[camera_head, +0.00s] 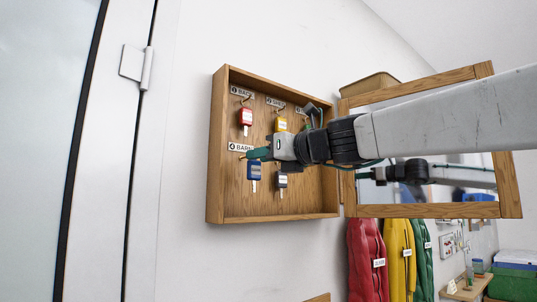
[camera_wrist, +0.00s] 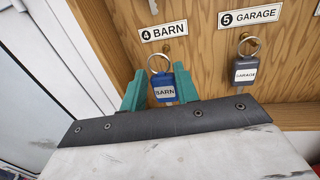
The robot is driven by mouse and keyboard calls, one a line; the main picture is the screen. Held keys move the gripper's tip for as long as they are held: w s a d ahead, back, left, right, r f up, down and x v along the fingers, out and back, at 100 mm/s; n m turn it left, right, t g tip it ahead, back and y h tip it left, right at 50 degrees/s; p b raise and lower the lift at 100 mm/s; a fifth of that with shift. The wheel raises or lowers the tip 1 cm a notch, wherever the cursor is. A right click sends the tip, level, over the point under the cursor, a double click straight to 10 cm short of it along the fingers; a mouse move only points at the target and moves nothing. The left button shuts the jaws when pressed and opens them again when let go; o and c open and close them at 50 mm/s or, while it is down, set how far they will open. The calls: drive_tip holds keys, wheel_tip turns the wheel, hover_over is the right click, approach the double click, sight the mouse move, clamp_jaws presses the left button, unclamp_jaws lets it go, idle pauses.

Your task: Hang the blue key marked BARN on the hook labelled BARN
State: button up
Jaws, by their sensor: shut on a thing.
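The blue key marked BARN (camera_wrist: 165,92) is between the teal fingers of my gripper (camera_wrist: 161,80), which is shut on it. Its metal ring stands up above the tag, just below the "4 BARN" label (camera_wrist: 163,31). In the head view the blue key (camera_head: 254,171) hangs below my gripper (camera_head: 258,153) at the lower left of the wooden key box, beside the BARN label (camera_head: 239,146).
The wooden key box (camera_head: 214,180) holds a red key (camera_head: 245,117), a yellow key (camera_head: 281,125) and a grey GARAGE key (camera_wrist: 246,72) right of the blue one. A wood-framed mirror (camera_head: 510,185) is close on the right, with coats (camera_head: 367,262) below.

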sight(259, 162)
drive_tip(key=shift+x, duration=1.3)
drive_tip(key=shift+w+a+f, duration=0.2)
drive_tip(key=shift+w+f, duration=0.3)
drive_tip(key=shift+w, duration=0.25)
drive_tip(key=o, duration=1.1)
drive_tip(key=shift+c, duration=0.2)
